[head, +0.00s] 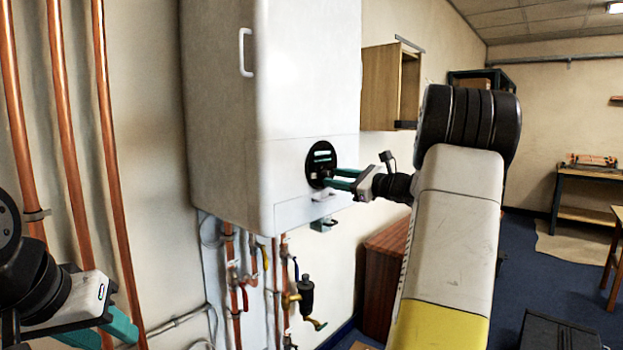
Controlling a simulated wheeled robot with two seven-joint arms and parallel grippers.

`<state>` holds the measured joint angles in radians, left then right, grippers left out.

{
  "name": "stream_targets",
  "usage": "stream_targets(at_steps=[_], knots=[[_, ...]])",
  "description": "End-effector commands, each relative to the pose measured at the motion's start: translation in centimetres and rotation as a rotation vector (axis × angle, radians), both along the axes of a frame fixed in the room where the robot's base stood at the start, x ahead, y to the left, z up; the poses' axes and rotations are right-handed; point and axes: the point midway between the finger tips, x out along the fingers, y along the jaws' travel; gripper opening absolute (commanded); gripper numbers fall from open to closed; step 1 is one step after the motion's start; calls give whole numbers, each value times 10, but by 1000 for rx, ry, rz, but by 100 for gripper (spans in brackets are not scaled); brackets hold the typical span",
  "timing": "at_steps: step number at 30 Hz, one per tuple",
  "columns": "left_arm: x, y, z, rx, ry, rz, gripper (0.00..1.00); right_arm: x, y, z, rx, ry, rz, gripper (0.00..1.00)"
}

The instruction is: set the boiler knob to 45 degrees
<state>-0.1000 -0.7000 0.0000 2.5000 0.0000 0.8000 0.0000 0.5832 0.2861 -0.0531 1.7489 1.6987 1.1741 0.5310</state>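The boiler (225,110) is a white box on the wall, with a round black dial panel (321,155) low on its front. The boiler knob is at the lower part of this panel, mostly hidden by my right gripper (328,180). The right gripper's two green fingers reach left to the panel, one above the other with a narrow gap. Their tips are at the knob; I cannot tell whether they press on it. The knob's angle cannot be read. My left gripper (102,332) is at the lower left, away from the boiler, its green fingers apart and nothing seen between them.
Copper pipes (66,120) run up the wall at left. Pipes and valves (306,294) hang below the boiler. A wooden cabinet (379,88) is on the wall behind, and a brown wooden unit (384,275) stands on the floor. A workbench (585,200) stands far right.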

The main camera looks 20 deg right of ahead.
Motion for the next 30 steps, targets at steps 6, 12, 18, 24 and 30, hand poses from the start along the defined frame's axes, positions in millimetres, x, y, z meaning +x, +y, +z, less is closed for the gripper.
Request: stream_targets(at_steps=[6, 12, 18, 24, 30], knots=[[0, 0, 0, 0, 0, 0, 39, -33, -20, 0, 0, 0, -2, 39], [0, 0, 0, 0, 0, 0, 39, -48, -28, 0, 0, 0, -1, 39], [0, 0, 0, 0, 0, 0, 39, -49, -29, 0, 0, -1, 0, 39], [0, 0, 0, 0, 0, 0, 39, -49, -29, 0, 0, -1, 0, 39], [0, 0, 0, 0, 0, 0, 39, -54, -5, 0, -54, 10, 44, 39]])
